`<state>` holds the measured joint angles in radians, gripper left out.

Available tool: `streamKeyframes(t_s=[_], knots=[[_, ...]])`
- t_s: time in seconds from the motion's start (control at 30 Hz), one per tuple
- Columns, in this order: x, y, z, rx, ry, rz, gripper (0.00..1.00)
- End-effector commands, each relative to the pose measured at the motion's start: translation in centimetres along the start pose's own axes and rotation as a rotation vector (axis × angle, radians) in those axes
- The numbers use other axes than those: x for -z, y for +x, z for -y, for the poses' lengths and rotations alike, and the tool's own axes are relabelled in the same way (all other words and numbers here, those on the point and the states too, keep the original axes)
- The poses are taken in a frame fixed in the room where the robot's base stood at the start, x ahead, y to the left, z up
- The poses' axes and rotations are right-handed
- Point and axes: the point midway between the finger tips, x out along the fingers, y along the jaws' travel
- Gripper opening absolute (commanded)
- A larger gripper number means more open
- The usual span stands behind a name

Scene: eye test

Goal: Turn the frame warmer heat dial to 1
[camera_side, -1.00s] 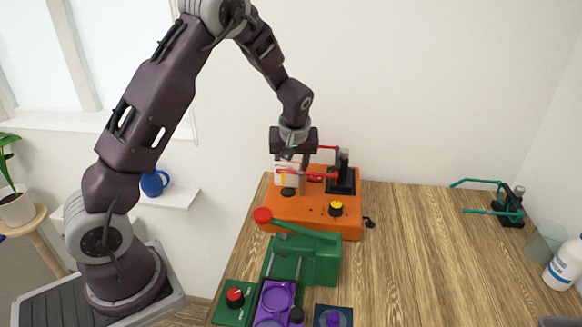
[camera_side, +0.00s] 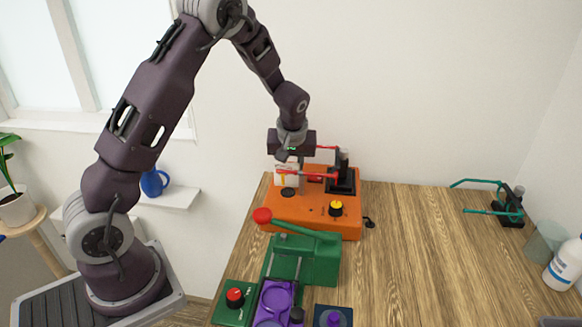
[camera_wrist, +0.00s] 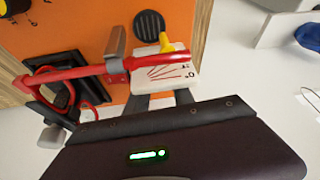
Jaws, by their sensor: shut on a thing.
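The orange frame warmer (camera_side: 275,211) stands on the wooden table. Its heat dial, a yellow-capped black knob (camera_side: 336,208), sits near its front right corner and shows at the top left of the wrist view (camera_wrist: 15,8); I cannot read its setting. My gripper (camera_side: 287,162) is over the back left of the warmer, away from this knob. It is shut on a white plate (camera_wrist: 160,78) with red fanned lines, the marks 0 and 1, and a yellow piece (camera_wrist: 166,43) at its edge. The fingertips are hidden by the plate.
Red glasses (camera_wrist: 75,74) in a black stand (camera_side: 341,182) lie across the warmer, one arm passing the plate. A round black vent (camera_wrist: 149,24) is beside it. A green press (camera_side: 318,262) with a red-tipped lever stands in front. The table's right middle is clear.

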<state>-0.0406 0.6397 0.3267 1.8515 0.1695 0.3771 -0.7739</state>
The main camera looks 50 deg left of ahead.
Motion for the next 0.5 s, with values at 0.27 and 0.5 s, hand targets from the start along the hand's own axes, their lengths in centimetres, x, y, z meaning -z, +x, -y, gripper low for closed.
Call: streamKeyframes(t_s=[0.27,0.5], knots=[[-0.03,0.0,0.3,-0.08,0.192,-0.004,0.0],[0.03,0.06,0.46,-0.168,0.401,-0.012,0.0]])
